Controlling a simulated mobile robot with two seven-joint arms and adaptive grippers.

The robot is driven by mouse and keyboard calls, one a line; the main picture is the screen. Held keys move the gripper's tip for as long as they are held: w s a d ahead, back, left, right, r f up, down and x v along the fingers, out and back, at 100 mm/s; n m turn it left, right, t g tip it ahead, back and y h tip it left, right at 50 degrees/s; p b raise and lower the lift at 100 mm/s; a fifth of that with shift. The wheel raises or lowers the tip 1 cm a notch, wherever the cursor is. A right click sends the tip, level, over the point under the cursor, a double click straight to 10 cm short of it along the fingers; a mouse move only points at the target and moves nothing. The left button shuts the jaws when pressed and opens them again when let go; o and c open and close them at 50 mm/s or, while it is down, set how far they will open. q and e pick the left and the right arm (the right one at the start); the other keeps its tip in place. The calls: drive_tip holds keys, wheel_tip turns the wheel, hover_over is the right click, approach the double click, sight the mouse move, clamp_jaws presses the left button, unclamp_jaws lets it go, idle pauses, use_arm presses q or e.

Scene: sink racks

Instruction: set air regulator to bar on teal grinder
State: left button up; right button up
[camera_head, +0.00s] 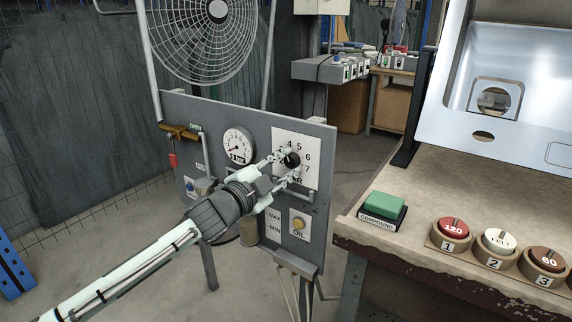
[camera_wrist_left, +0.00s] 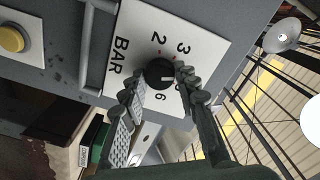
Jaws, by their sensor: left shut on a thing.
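A black regulator knob (camera_head: 291,160) sits on a white numbered dial plate (camera_head: 310,144) marked BAR, on a grey upright panel. My left gripper (camera_head: 289,167) is shut on the knob, one finger on each side. In the left wrist view the fingers (camera_wrist_left: 157,91) flank the knob (camera_wrist_left: 158,71). A pale mark on the knob points right there, toward numbers partly hidden by a finger; I cannot tell the exact number. A round white pressure gauge (camera_head: 238,145) is left of the plate; its reading is too small to tell. My right gripper is not in view. I cannot identify a teal grinder.
The panel (camera_head: 225,110) also bears a brass lever valve (camera_head: 180,132) with a red tag, and a yellow OIL button (camera_head: 298,223). A bar handle is beside the dial. At right, a workbench (camera_head: 440,215) holds a green compound block (camera_head: 385,206) and numbered discs (camera_head: 452,228).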

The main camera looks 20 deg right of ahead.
use_arm(q)
drive_tip(key=o, duration=1.2)
drive_tip(key=shift+c, duration=0.2)
drive_tip(key=v, duration=1.2)
